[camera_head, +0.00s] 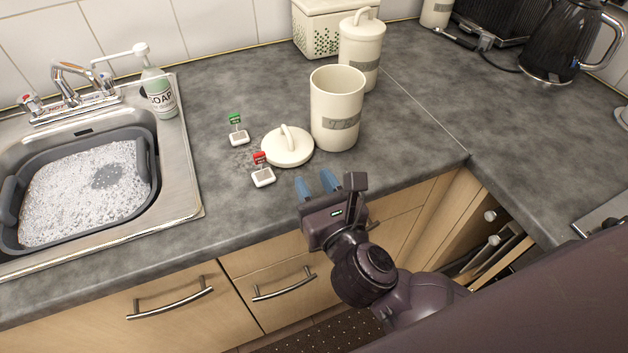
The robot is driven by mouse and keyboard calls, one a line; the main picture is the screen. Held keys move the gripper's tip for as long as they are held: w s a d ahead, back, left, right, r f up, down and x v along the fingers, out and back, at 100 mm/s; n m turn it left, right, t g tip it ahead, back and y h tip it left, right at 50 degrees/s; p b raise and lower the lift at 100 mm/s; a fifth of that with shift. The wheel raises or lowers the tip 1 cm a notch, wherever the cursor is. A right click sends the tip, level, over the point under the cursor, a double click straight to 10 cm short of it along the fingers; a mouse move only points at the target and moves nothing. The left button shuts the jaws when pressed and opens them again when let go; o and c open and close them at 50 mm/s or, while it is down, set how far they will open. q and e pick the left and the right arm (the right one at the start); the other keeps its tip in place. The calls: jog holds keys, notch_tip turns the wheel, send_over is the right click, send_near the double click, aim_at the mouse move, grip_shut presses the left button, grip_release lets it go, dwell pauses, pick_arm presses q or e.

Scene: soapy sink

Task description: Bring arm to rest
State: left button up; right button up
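My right arm comes in from the lower right. Its gripper (315,181) is held in front of the counter edge, with its two blue fingers pointing toward the counter. The fingers stand apart with nothing between them. The open cream canister (336,110) stands on the counter beyond the gripper. Its round lid (288,147) lies on the counter to its left. My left gripper is not in the picture.
The sink at left holds a grey tub (150,160) of suds. A soap bottle (160,95) stands behind it. Small green (239,137) and red (263,176) tagged items lie near the lid. A lidded canister (361,50) and black kettle (568,42) stand farther back. The right counter (480,110) has free room.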

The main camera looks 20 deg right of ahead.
jog(key=r+n+t+y, duration=0.1)
jog(key=n, duration=0.1)
jog(key=s+r+n, duration=0.1)
jog(key=n, duration=0.1)
jog(key=r+n+t+y, duration=0.1)
jog(key=r, duration=0.1)
jog(key=shift+s+a+n+t+y, duration=0.15)
jog(key=shift+a+n+t+y, duration=0.15)
jog(key=shift+n, duration=0.1)
jog(key=s+a+n+g+y, duration=0.4)
jog(key=n+y, duration=0.5)
jog(key=n, duration=0.8)
jog(key=s+d+f+n+g+h, duration=0.2)
jog(key=s+f+n+g, duration=0.15)
jog(key=f+n, duration=0.2)
jog(key=s+d+f+n+g+h, duration=0.2)
jog(key=f+n+g, duration=0.2)
jog(key=f+n, duration=0.15)
jog(key=s+d+f+n+g+h, duration=0.1)
jog(key=s+d+f+g+h, duration=0.2)
jog(key=s+d+f+h, duration=0.25)
jog(key=s+d+f+n+g+h, duration=0.1)
jog(key=s+d+f+g+h, duration=0.25)
jog(key=s+d, duration=0.4)
jog(key=w+d+f+n+t, duration=0.1)
jog(key=w+f+t, duration=0.6)
jog(key=w, duration=0.4)
jog(key=shift+t+y, duration=0.4)
jog(key=shift+t, duration=0.3)
